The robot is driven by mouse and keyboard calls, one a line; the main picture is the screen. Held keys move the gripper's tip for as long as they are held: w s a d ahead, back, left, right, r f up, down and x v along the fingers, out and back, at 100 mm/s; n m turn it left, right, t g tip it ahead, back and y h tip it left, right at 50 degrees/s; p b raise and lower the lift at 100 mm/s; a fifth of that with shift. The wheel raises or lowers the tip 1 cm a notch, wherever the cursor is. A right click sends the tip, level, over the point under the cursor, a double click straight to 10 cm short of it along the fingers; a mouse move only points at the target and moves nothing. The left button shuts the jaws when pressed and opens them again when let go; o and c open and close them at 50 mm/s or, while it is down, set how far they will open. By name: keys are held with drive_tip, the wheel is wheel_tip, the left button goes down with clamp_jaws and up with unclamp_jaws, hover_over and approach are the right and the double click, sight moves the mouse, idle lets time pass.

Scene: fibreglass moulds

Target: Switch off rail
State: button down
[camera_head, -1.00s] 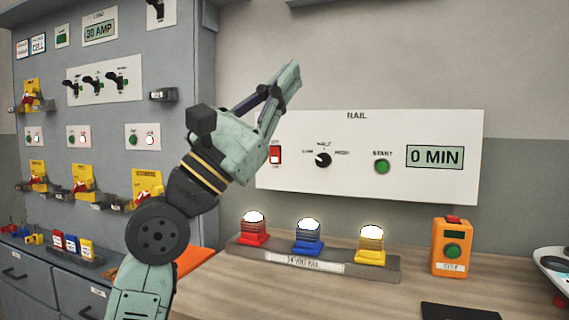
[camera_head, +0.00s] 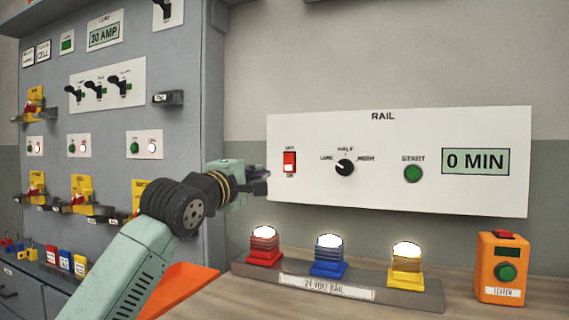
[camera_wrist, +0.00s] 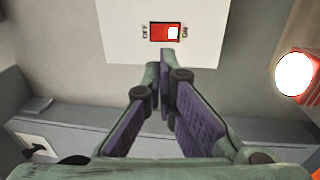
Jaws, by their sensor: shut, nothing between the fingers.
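The white RAIL panel (camera_head: 460,195) is on the wall. At its left end is a red and white rocker switch (camera_head: 289,162), labelled OFF above and ON below. In the wrist view the switch (camera_wrist: 165,32) lies just beyond my fingertips, with its white part toward the ON label. My gripper (camera_head: 264,172) is shut and empty, a little left of the switch and pointing toward the panel. In the wrist view its fingertips (camera_wrist: 165,58) meet below the switch, and I see no contact with it.
Below the panel, a 24 volt rail (camera_head: 325,287) bears red (camera_head: 264,247), blue (camera_head: 329,257) and yellow (camera_head: 406,265) lit lamps. An orange tester box (camera_head: 500,268) stands on the right. A grey switch cabinet (camera_head: 110,120) stands left. The wall above the panel is clear.

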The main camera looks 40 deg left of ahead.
sight(288, 159)
drive_tip(key=p+x, duration=0.4)
drive_tip(key=x, duration=0.8)
drive_tip(key=shift+w+r, duration=0.2)
drive_tip(key=shift+w, duration=0.1)
drive_tip(key=shift+w+a, duration=0.2)
drive_tip(key=shift+w, duration=0.5)
